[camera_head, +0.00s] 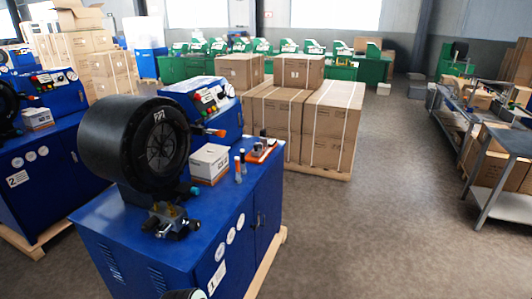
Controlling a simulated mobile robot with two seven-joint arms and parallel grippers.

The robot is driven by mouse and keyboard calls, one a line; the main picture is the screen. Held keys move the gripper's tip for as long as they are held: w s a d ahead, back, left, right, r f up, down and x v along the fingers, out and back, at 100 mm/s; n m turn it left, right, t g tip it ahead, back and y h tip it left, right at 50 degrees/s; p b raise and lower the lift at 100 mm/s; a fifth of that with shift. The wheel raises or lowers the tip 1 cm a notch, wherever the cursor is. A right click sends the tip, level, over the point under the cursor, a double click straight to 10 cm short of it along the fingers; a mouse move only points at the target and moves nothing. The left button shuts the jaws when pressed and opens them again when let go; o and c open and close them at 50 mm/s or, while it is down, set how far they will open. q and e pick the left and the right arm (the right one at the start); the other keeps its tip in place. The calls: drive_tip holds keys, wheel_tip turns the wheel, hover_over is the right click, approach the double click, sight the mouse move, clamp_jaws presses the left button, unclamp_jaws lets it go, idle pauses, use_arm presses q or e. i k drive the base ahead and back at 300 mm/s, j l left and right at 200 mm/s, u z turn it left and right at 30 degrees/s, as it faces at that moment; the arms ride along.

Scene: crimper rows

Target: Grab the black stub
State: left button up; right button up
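No part is plainly marked as the black stub. On the front of the near blue cabinet (130,237) sits a small metal fitting (166,216) with dark, rod-like black ends (185,227) pointing right. Another small dark upright piece (263,134) stands at the orange holder (260,152) on the back right of the same top. I cannot tell which of these is the stub. Neither gripper's fingers are in view. A dark rounded shape with a pale rim is cut off at the bottom edge; I cannot tell what it is.
A large black crimper head (120,130) stands over the cabinet's left. A white box (209,163) and small bottles (240,165) stand behind the fitting. Strapped cartons (325,125) are behind. A grey metal table (505,205) is at right. The floor (380,220) between is clear.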

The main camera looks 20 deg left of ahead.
sight(244, 171)
drive_tip(key=i, duration=0.8)
drive_tip(key=i+u, duration=0.1)
drive_tip(key=i, duration=0.75)
drive_tip(key=i+l, duration=0.15)
drive_tip(key=i, duration=0.65)
drive_tip(key=i+l+u, duration=0.1)
drive_tip(key=i, duration=0.7)
drive_tip(key=i+u, duration=0.15)
drive_tip(key=u, duration=1.55)
